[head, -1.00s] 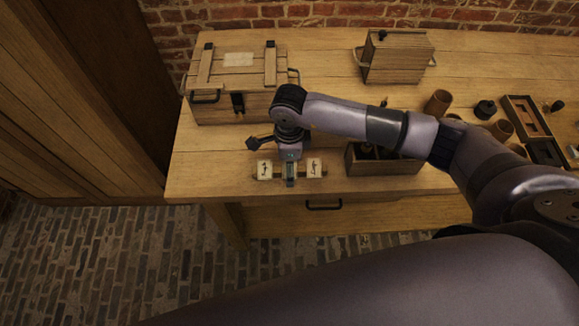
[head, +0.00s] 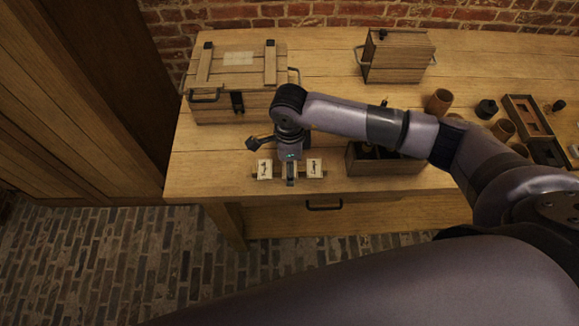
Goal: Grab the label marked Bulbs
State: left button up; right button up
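Two small cream labels with dark drawings stand at the front left edge of the workbench, a left label (head: 264,169) and a right label (head: 314,167). The drawings are too small for me to tell which one says Bulbs. My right gripper (head: 290,178) points down between the two labels, and its fingers cover the spot there. I cannot tell whether its fingers are open or shut, or whether they hold anything. My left gripper is not in view.
A wooden chest (head: 238,75) stands behind the labels. An open wooden box (head: 385,165) is to their right under my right arm. A handled case (head: 397,56), brown cups (head: 438,102) and a dark tray (head: 528,117) stand further right. The bench (head: 215,160) is bare left of the labels.

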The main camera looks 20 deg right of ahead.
jog(key=c, duration=0.5)
jog(key=shift+c, duration=0.2)
